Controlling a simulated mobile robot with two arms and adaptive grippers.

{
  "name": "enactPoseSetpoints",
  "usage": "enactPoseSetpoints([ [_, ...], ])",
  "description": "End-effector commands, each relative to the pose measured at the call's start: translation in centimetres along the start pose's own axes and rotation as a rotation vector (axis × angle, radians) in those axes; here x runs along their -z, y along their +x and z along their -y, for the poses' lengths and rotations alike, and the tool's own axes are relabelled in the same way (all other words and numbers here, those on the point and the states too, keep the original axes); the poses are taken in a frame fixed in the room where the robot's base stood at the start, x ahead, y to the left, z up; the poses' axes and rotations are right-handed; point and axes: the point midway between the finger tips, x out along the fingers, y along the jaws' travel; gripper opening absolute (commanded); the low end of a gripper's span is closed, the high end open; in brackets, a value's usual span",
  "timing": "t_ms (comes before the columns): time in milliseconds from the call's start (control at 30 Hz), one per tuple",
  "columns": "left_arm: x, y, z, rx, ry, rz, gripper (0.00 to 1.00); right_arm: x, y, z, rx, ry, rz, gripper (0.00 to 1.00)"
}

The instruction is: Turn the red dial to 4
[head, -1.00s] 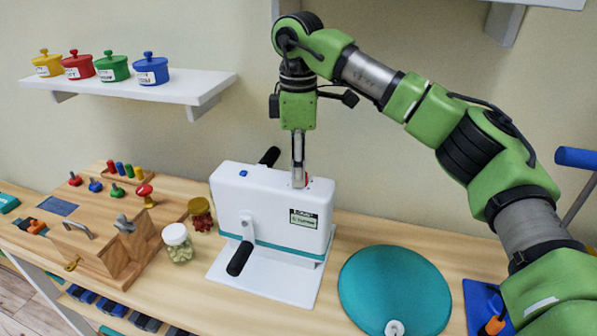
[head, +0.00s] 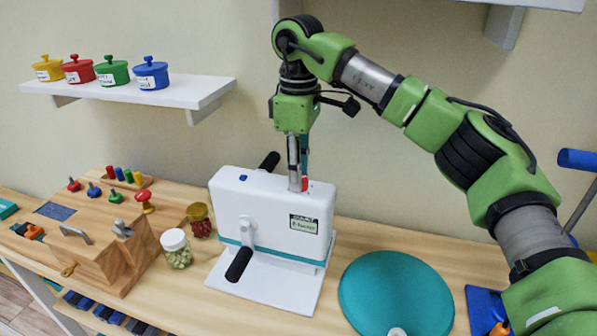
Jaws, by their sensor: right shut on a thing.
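The red dial (head: 305,184) is on the top of a white machine (head: 265,205), near its right end, and is mostly hidden behind my gripper. My right gripper (head: 298,186) comes down from above and is shut on the dial. The number the dial points at cannot be read. The machine has a small blue button (head: 243,177) on top, a label with a small display (head: 303,223) on its front, and black-handled cranks front and back. My left gripper is not in view.
A wooden latch box (head: 100,250) with pegs and knobs stands at the left, with two jars (head: 176,248) beside it. A teal disc (head: 395,290) lies right of the machine. A wall shelf (head: 180,92) holds several coloured pots. Another shelf is above my arm.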

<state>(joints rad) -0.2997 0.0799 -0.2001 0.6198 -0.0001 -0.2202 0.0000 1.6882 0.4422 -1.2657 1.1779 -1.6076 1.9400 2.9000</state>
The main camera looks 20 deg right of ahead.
Motion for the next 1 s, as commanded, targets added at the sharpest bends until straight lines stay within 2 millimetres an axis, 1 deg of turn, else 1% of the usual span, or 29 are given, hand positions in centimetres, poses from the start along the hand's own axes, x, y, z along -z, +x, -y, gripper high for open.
enactPoseSetpoints([
  [33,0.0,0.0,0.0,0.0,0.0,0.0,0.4,0.0,-0.3,-0.1,-0.005,0.002,-0.005,0.01],
  [67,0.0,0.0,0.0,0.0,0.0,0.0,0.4,0.0,-0.3,-0.1,-0.005,0.002,-0.005,0.25],
  [100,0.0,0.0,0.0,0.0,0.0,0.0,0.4,0.0,-0.3,-0.1,-0.005,0.001,-0.005,0.36],
  [133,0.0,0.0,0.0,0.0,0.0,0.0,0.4,0.0,-0.3,-0.1,-0.005,0.001,-0.005,0.39],
  [433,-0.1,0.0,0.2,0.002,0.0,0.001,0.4,0.0,-0.1,0.0,-0.002,0.0,-0.002,0.39],
  [567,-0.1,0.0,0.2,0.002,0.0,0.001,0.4,0.0,-0.8,-0.1,-0.003,0.0,-0.003,0.39],
  [667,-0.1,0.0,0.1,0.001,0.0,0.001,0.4,0.1,-2.2,0.0,-0.004,-0.001,-0.003,0.39],
  [900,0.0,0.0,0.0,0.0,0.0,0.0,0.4,0.0,-7.4,-0.1,-0.007,0.002,-0.003,0.39],
  [1000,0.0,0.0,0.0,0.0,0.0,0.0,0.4,0.0,-9.2,-0.1,-0.006,0.001,-0.003,0.39],
])
